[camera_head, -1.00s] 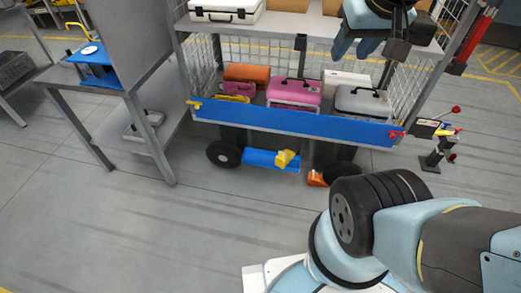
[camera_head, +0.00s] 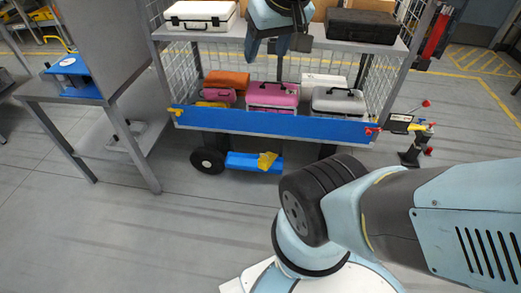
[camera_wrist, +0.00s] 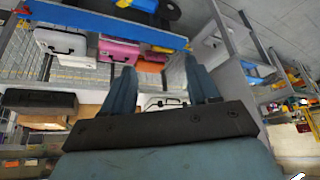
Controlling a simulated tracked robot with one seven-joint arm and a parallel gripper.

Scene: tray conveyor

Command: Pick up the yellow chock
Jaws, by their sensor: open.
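The yellow chock (camera_head: 267,160) is a small wedge low under the cart in the head view. It is at the right part of a blue bar (camera_head: 240,161) near the floor; I cannot tell if it touches it. In the wrist view a small yellow patch (camera_wrist: 124,3) at the top edge may be the chock. My gripper (camera_head: 277,50) is open and empty, high at the cart's upper shelf, well above the chock. Its two dark blue fingers, spread apart, also show in the wrist view (camera_wrist: 157,75).
The mesh-sided cart holds several cases, such as a pink case (camera_head: 272,95), behind a blue front board (camera_head: 270,123). A black case (camera_head: 360,26) is on its upper shelf. A grey table (camera_head: 55,90) stands left. My arm covers the right foreground. Floor at front left is clear.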

